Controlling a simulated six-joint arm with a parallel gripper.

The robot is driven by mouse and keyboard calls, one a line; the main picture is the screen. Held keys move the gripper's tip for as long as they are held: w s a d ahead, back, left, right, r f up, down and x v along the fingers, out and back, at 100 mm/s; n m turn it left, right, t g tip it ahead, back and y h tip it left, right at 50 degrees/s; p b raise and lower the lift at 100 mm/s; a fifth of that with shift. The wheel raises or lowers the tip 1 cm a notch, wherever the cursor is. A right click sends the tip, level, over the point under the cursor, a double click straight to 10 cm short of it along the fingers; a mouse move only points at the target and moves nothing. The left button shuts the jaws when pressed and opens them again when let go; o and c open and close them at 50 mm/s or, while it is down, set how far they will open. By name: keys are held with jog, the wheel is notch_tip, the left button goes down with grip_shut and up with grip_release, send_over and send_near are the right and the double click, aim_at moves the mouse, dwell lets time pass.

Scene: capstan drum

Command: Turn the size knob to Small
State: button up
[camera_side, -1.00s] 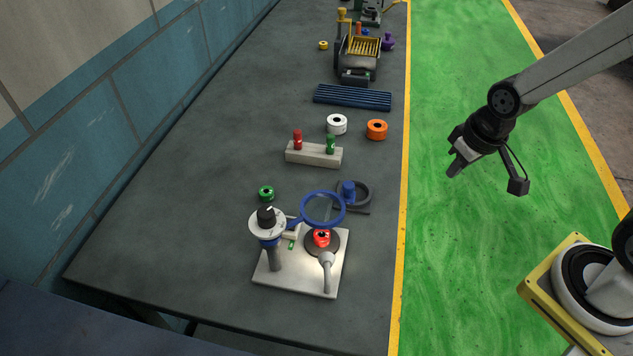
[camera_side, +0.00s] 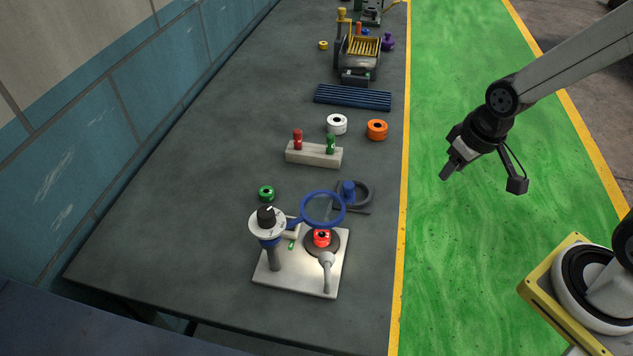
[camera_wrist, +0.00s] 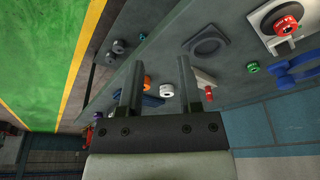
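The black size knob (camera_side: 266,216) sits on top of a post, above a round white dial (camera_side: 257,231), on the metal base plate at the bench's near end. A pale mark shows on the knob, but I cannot read the dial's labels. My gripper (camera_side: 449,171) hangs over the green floor, right of the bench and well away from the knob. In the wrist view my gripper (camera_wrist: 158,80) has its two fingers spread apart with nothing held between them. The knob cannot be made out in the wrist view.
A blue ring (camera_side: 323,192) on an arm stands beside the knob, above a red part (camera_side: 321,237) on the base plate (camera_side: 310,285). A green ring (camera_side: 266,193) lies just behind. A block with red and green pegs (camera_side: 314,156) stands farther back. Bench space on the left is clear.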

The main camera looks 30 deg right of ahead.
jog(key=o, duration=0.3)
jog(key=shift+w+a+r, duration=0.1)
jog(key=shift+w+a, duration=0.2)
notch_tip(320, 180, up, 9)
jog(key=n+g, duration=0.3)
jog(key=n, duration=1.6)
send_over(265, 212)
jog(key=shift+f, duration=0.25)
jog(key=shift+f, duration=3.8)
grip_shut()
